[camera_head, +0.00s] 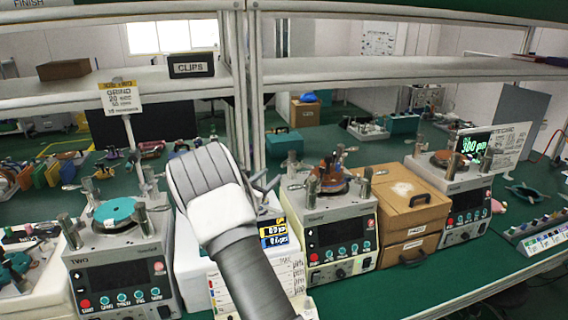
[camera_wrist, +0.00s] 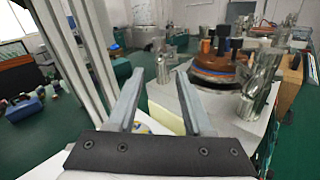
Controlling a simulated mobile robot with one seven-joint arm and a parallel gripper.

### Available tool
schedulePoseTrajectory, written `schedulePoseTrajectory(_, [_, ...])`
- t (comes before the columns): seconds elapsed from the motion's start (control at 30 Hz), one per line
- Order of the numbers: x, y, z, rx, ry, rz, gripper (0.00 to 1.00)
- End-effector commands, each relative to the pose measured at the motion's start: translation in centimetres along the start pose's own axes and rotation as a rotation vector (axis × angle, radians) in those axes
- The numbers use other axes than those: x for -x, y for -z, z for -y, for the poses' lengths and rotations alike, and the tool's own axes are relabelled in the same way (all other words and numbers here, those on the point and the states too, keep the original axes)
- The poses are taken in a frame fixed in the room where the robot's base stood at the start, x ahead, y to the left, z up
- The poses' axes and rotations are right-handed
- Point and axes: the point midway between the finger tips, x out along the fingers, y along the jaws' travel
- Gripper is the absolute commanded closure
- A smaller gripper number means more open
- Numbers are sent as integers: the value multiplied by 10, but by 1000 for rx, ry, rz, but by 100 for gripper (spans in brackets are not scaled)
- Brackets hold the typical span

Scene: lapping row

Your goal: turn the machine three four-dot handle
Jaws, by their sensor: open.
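The middle machine (camera_head: 340,238), likely machine three, stands right of my arm; its label is too small to read surely. A brown and orange round plate (camera_head: 327,180) sits on top, with several metal posts and small levers around it. In the wrist view the plate (camera_wrist: 222,72) lies ahead and to the right, with a near post (camera_wrist: 258,82) and a left post (camera_wrist: 163,66). No dot marks are readable, so I cannot tell which handle has four dots. My gripper (camera_wrist: 160,75) is open and empty, left of the near post and apart from it.
Machine TWO (camera_head: 120,262) with a teal plate stands at left. A white box (camera_head: 195,275) with a display is partly behind my arm. Wooden boxes (camera_head: 405,205) and another machine (camera_head: 465,205) stand to the right. A shelf upright (camera_head: 256,100) rises behind my gripper.

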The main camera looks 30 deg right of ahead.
Motion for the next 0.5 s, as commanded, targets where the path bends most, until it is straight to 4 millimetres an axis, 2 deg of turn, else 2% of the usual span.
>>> schedulePoseTrajectory(0.03, [-12, -2, 1, 0, 2, 2, 49])
schedulePoseTrajectory(0.2, [-48, -1, 1, -1, 2, 1, 49])
schedulePoseTrajectory(0.33, [-70, -1, 1, -1, 2, 1, 49])
schedulePoseTrajectory(0.5, [-89, 0, 0, -2, 0, -1, 49])
